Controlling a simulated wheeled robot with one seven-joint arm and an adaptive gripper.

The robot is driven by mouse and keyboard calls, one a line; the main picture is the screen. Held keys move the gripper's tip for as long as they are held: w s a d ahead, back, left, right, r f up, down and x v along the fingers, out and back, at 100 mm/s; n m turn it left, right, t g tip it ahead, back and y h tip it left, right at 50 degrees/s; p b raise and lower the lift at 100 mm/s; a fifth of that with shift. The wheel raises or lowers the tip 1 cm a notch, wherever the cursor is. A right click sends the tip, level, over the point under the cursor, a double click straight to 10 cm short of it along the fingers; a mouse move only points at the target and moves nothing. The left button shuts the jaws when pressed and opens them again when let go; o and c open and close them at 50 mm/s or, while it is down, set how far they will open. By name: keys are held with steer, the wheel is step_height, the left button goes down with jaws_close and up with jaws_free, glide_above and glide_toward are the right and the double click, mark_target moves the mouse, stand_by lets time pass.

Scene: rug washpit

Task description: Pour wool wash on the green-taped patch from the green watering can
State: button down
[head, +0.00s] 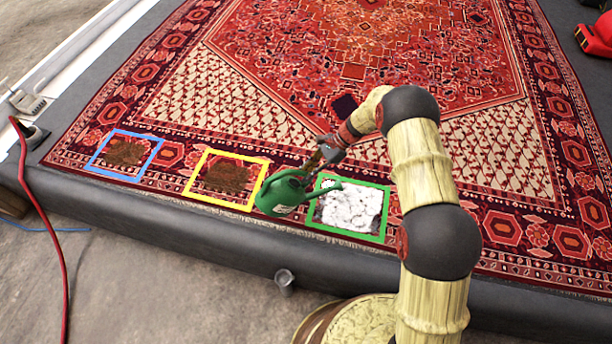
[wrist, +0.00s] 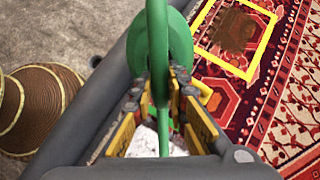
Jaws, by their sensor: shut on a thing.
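The green watering can (head: 284,194) is held by my gripper (head: 318,162) above the rug, between the yellow-taped and green-taped patches in the head view. Its spout reaches right over the green-taped patch (head: 386,226). White foam (head: 350,207) covers most of that patch. In the wrist view the can's green handle (wrist: 158,60) passes between my gripper's fingers (wrist: 162,112), which are shut on it. The can's round body shows behind the handle. Whether liquid is flowing from the spout cannot be told.
The yellow-taped patch (head: 254,193) and the blue-taped patch (head: 151,164) on the patterned rug (head: 350,60) each hold a brown stain. A red hose (head: 50,227) runs down the left. A red object (head: 596,36) sits at the top right. A dark raised edge (head: 220,247) borders the rug's front.

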steer(key=shift+r, duration=0.2)
steer(key=h+p, duration=0.1)
steer(key=p, duration=0.1)
steer(key=shift+a+r+p, duration=0.1)
steer(key=shift+r+p, duration=0.25)
steer(key=t+h+p, duration=0.1)
steer(key=h+p, duration=0.2)
steer(key=p, duration=0.2)
steer(key=r+t+h+p, duration=0.1)
steer(key=h+p, duration=0.1)
steer(key=p, duration=0.3)
steer(key=shift+r+t+h, duration=0.15)
steer(key=shift+t+h, duration=0.25)
steer(key=shift+w+h+p, duration=0.1)
steer(key=shift+h+p, duration=0.3)
steer(key=shift+p, duration=0.2)
steer(key=shift+f, duration=0.2)
